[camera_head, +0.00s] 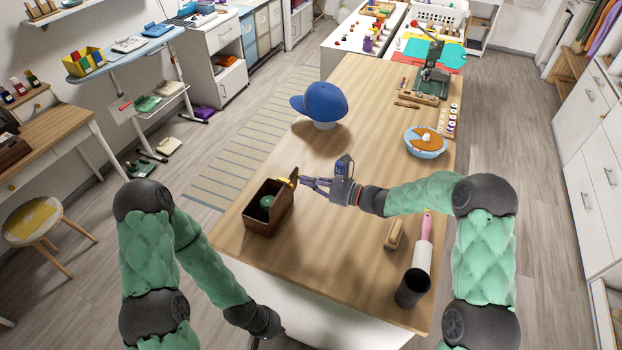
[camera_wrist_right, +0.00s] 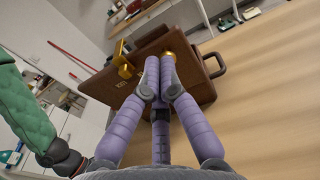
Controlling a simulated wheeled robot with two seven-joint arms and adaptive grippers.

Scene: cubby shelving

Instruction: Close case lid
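The brown case (camera_head: 272,222) stands open on the wooden table, with a green round thing (camera_head: 267,201) inside. In the right wrist view a brown panel of the case (camera_wrist_right: 201,92) shows gold fittings (camera_wrist_right: 124,70) and a dark handle (camera_wrist_right: 217,66). I cannot tell the lid clearly from the case walls. My right gripper (camera_head: 303,182) is at the right side of the case by a gold fitting; its purple fingertips (camera_wrist_right: 158,62) are together, with nothing visible between them. I cannot tell whether they touch the panel. My left gripper (camera_head: 277,331) hangs low near the table's front edge; its fingers are not clear.
A blue cap (camera_head: 322,101) stands behind the case. A bowl (camera_head: 425,141) is at the right. A black cup (camera_head: 412,288), a pink-handled roller (camera_head: 424,240) and a wooden block (camera_head: 395,235) lie front right. The table between case and cup is clear.

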